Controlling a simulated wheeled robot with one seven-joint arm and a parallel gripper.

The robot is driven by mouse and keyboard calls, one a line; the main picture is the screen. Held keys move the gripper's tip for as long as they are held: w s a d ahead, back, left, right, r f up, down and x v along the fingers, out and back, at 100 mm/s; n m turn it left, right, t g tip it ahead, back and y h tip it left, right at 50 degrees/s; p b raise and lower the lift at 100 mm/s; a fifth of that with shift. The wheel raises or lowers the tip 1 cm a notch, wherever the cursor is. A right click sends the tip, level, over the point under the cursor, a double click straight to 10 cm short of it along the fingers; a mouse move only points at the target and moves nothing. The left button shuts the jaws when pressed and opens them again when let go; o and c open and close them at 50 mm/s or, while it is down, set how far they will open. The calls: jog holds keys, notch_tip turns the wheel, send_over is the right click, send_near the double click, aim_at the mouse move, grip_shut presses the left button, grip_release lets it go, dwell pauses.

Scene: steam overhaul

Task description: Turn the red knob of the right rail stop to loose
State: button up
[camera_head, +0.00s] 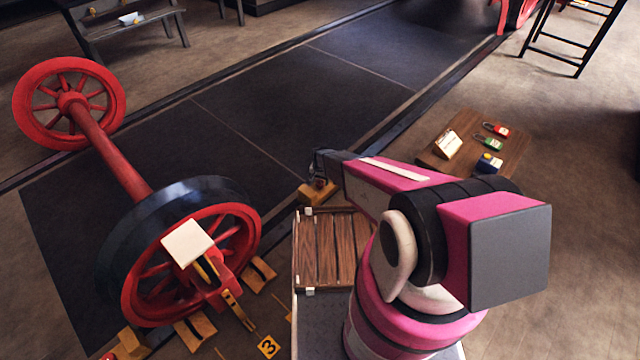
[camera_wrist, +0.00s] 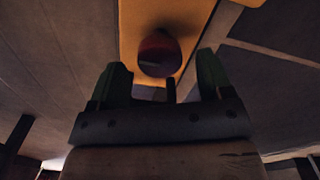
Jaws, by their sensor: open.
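The right rail stop (camera_head: 311,196) is a yellow block on the rail near the middle of the head view. Its red knob (camera_head: 320,184) is small there and partly covered by my gripper (camera_head: 318,168). In the wrist view the knob (camera_wrist: 159,52) is dark red and round, on the yellow face of the stop (camera_wrist: 140,14). My gripper (camera_wrist: 163,66) is open, with one dark green finger on each side of the knob. I cannot tell whether either finger touches it. The knob's loose or tight marking cannot be read.
A red wheelset (camera_head: 110,165) stands at the left, with yellow chocks (camera_head: 260,274) by its near wheel. A low wooden table (camera_head: 515,150) with padlocks and a card stands right of my arm.

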aim_at(319, 188)
jog(key=shift+f, duration=1.15)
jog(key=c, duration=0.9)
